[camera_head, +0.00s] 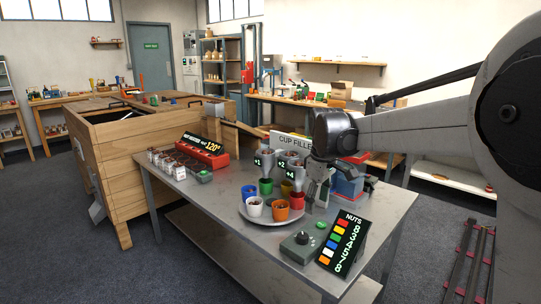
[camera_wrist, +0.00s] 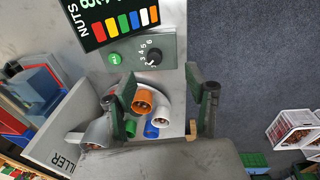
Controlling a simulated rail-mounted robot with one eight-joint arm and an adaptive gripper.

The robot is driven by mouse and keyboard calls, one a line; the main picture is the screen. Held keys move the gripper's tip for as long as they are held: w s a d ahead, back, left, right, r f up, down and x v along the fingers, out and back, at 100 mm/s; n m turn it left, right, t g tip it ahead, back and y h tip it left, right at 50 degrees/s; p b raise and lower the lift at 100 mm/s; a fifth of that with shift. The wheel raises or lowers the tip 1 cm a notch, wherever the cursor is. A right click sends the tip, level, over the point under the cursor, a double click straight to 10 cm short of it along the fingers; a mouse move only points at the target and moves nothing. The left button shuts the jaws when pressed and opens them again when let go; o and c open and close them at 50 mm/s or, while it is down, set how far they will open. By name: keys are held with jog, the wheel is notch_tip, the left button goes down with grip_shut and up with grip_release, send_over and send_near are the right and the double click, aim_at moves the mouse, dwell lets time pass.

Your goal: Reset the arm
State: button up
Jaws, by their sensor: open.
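My gripper (camera_head: 318,182) is open and empty. In the head view it hangs above the metal table (camera_head: 225,235), near the right side of the cup tray. In the wrist view the gripper (camera_wrist: 162,108) shows two dark fingers spread apart. Beyond them are an orange cup (camera_wrist: 143,101), a white cup (camera_wrist: 163,117), a green cup (camera_wrist: 130,128) and a blue cup (camera_wrist: 151,131). In the head view the cups stand on a round tray (camera_head: 246,214), with the orange cup (camera_head: 281,210) and white cup (camera_head: 254,206) at the front. My own wrist partly covers the wrist view.
A cup filler (camera_head: 292,143) stands behind the tray. A black nuts display (camera_head: 343,243) and a dial box (camera_head: 301,246) are at the table's front. A red display unit (camera_head: 203,150) and rows of small jars stand at left. A blue-and-red bin (camera_head: 348,180) is right of my gripper.

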jog(key=s+d+r+m+t, duration=0.1)
jog(key=s+d+r+m, duration=0.1)
jog(key=s, duration=0.7)
jog(key=s+d+r+m+t, duration=0.2)
jog(key=s+r+m, duration=0.1)
jog(key=s, duration=0.6)
jog(key=s+d+f+m+t, duration=0.1)
jog(key=s+f+m, duration=0.1)
jog(key=s, duration=0.5)
jog(key=s+f+m+t, duration=0.1)
jog(key=s+f, duration=0.3)
jog(key=s, duration=0.4)
jog(key=shift+s+d+f+m+t+p, duration=0.15)
jog(key=shift+d+f+m+t+p, duration=0.2)
jog(key=shift+m, duration=0.55)
jog(key=shift+r, duration=0.1)
jog(key=shift+c, duration=0.3)
